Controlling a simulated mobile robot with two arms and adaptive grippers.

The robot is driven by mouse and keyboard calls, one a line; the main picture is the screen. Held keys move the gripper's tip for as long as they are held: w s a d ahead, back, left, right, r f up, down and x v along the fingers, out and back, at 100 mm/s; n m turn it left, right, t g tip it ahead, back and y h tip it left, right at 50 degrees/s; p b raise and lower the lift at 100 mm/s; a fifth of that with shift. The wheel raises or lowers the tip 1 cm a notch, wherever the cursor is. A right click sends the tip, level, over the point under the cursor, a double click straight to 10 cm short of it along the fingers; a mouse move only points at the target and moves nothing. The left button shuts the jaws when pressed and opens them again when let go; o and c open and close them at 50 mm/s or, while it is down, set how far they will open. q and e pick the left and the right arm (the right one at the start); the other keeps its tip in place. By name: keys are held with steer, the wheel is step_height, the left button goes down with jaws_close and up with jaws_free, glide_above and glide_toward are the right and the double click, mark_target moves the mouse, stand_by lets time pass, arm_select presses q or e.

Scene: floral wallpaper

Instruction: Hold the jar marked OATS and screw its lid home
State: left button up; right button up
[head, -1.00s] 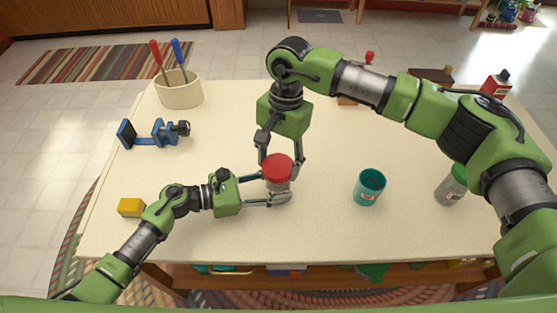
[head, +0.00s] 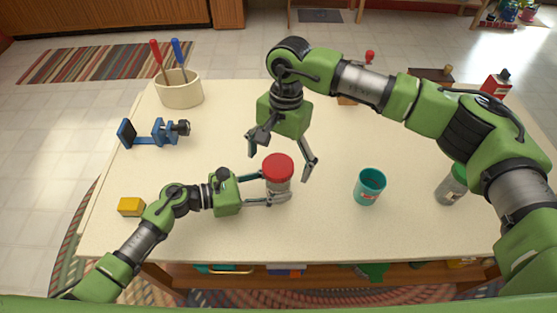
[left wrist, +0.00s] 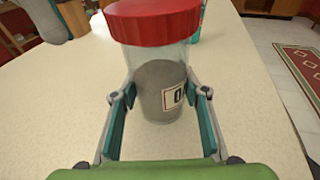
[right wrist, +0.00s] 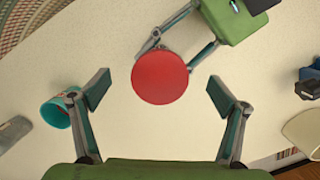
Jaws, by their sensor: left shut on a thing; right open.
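The jar (head: 279,187) is clear with grey contents and stands upright on the table. My left gripper (head: 279,188) is shut around the jar's body from the left. My right gripper (head: 280,160) is open above the jar, its fingers spread wide on either side of the lid and apart from it. In the right wrist view the lid (right wrist: 160,77) shows between and beyond the fingertips.
A teal cup (head: 369,188) stands right of the jar, and a green-lidded jar (head: 451,187) farther right. A yellow block (head: 131,207), a blue vise-like tool (head: 155,133) and a cream pot (head: 180,92) with two screwdrivers are on the left. The table between them is clear.

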mark_target(278, 165)
steer(key=shift+r, duration=3.55)
